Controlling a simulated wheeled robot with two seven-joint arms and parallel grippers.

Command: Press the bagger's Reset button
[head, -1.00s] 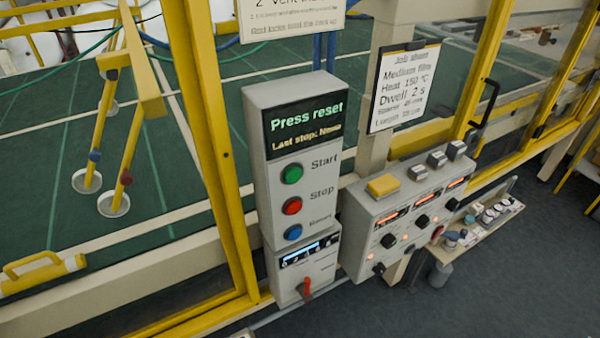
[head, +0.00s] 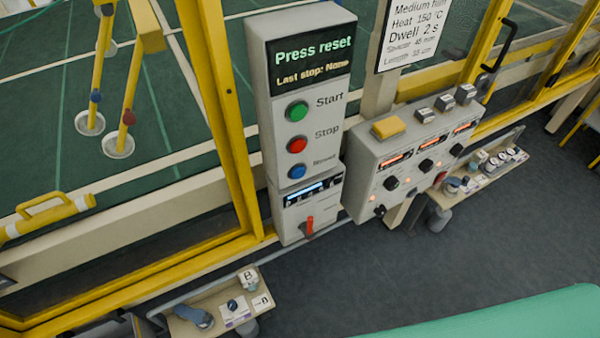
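The grey control box (head: 303,120) stands upright on the yellow frame in the middle of the head view. Its dark screen (head: 313,60) reads "Press reset" and "Last stop: None". Below the screen are a green Start button (head: 297,111), a red Stop button (head: 297,145) and, lowest, a blue button (head: 297,172) whose small label looks like "Reset". Nothing covers the buttons. Neither of my grippers is in the head view.
A second panel (head: 365,172) with knobs and a yellow button stands to the right. Below the box is a unit with a red lever (head: 309,226). Low shelves (head: 185,325) with small items stick out. A green surface (head: 510,320) lies at bottom right. Grey floor is clear between.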

